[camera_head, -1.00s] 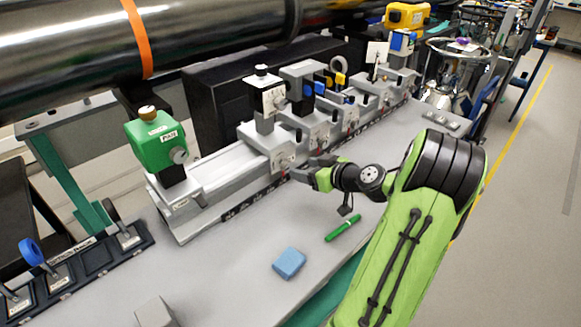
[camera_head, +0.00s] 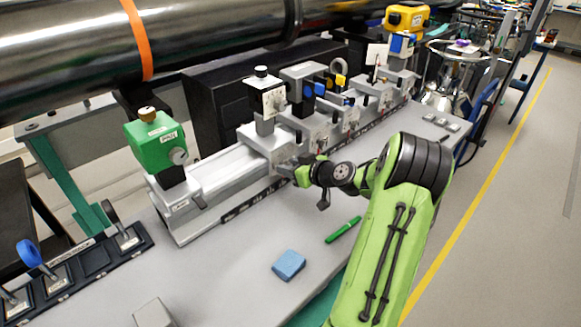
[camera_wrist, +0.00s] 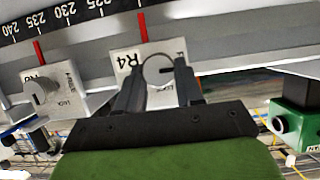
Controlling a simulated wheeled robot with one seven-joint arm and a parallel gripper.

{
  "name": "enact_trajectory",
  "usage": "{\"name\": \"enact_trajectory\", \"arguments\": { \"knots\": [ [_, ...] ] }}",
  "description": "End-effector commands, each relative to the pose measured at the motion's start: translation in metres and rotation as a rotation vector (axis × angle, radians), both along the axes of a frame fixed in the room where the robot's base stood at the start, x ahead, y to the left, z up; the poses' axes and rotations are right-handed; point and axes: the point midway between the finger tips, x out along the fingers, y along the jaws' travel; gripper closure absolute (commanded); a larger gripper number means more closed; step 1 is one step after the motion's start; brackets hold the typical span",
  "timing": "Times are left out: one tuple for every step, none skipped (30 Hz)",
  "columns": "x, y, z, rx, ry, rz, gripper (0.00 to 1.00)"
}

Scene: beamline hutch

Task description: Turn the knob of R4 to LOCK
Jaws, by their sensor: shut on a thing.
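The R4 plate (camera_wrist: 126,60) is a pale panel on the front of the rail carriage, with a round grey knob (camera_wrist: 157,70) on it. In the wrist view my gripper (camera_wrist: 158,78) has its two dark fingers on either side of this knob and is shut on it. The fingers cover part of the plate's lettering, so the knob's setting cannot be read. In the head view my gripper (camera_head: 287,170) is at the front of the carriage nearest the green block, and the knob is hidden there.
A neighbouring knob (camera_wrist: 42,92) with its own plate sits to the left in the wrist view. A green block (camera_head: 157,142) stands at the rail's near end. A blue block (camera_head: 289,264) and a green marker (camera_head: 343,229) lie on the bench. The bench front is otherwise fairly clear.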

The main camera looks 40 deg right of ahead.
Motion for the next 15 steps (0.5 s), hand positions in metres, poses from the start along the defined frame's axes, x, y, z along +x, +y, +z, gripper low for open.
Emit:
{"name": "enact_trajectory", "arguments": {
  "knots": [
    [-0.0001,0.0000,0.0000,0.000,0.000,0.000,0.94],
    [-0.0001,0.0000,0.0000,0.000,0.000,0.000,0.94],
    [-0.0002,-0.0001,0.0001,0.002,0.000,0.000,0.94],
    [-0.0002,-0.0001,0.0001,0.004,0.000,0.001,0.94],
    [-0.0002,-0.0002,0.0001,0.007,0.000,0.000,0.94],
    [-0.0002,-0.0003,0.0001,0.012,0.000,0.000,0.94],
    [-0.0002,-0.0005,0.0001,0.018,0.001,0.000,0.94],
    [-0.0002,-0.0006,0.0001,0.027,0.001,0.000,0.94],
    [-0.0001,-0.0009,0.0002,0.039,0.002,-0.001,0.94],
    [-0.0002,-0.0011,0.0002,0.050,0.002,0.000,0.94],
    [-0.0002,-0.0012,0.0003,0.063,0.003,0.000,0.94],
    [-0.0001,-0.0014,0.0006,0.083,0.002,0.000,0.94],
    [-0.0001,-0.0016,0.0008,0.101,0.003,0.000,0.94],
    [-0.0001,-0.0018,0.0006,0.120,0.003,0.000,0.94],
    [-0.0002,-0.0024,0.0004,0.148,0.005,-0.001,0.94]
  ]
}}
